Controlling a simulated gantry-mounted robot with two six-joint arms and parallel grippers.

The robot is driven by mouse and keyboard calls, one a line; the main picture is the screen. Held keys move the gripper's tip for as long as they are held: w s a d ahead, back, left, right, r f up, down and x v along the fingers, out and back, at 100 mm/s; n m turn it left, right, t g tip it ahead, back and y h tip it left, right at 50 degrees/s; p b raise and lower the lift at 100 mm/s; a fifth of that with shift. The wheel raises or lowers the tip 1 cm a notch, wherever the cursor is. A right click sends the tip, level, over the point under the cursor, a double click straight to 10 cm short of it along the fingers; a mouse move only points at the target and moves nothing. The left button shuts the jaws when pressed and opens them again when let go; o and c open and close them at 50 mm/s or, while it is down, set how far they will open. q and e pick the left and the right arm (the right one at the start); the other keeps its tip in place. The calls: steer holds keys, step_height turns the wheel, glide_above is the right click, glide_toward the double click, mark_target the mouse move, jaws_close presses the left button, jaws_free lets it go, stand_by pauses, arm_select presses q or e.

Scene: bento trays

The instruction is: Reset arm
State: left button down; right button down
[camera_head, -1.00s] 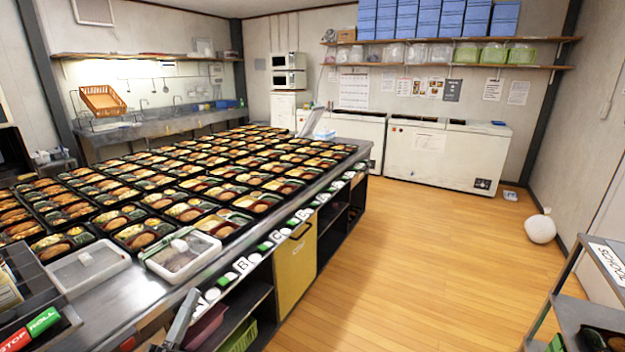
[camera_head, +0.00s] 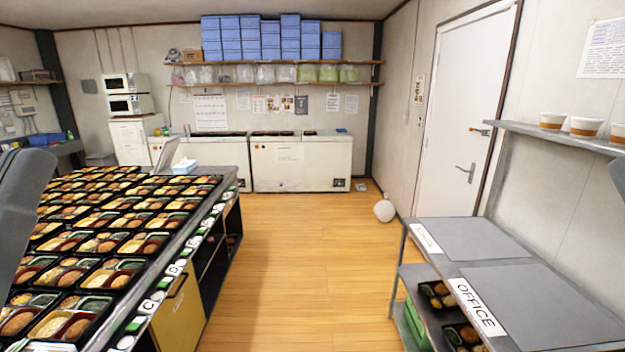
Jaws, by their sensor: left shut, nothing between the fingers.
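My left gripper (camera_head: 27,185) is a blurred grey shape at the left edge, raised in front of the near left part of the bento table. It is shut and holds nothing. A small grey part of my right arm (camera_head: 617,176) shows at the right edge, in front of the wall shelf; its fingers cannot be made out. Rows of black bento trays (camera_head: 88,272) filled with food cover the metal table (camera_head: 228,178) at the left.
At the right stands a rack (camera_head: 540,305) with two grey panels, an OFFICE label (camera_head: 476,307) and bento trays on its lower level. Cups (camera_head: 587,126) stand on a wall shelf (camera_head: 560,138). White freezers (camera_head: 300,163) line the back. The wooden floor (camera_head: 290,260) between is clear.

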step_height(320, 180, up, 33)
steer(key=p, duration=3)
steer(key=shift+w, duration=0.1)
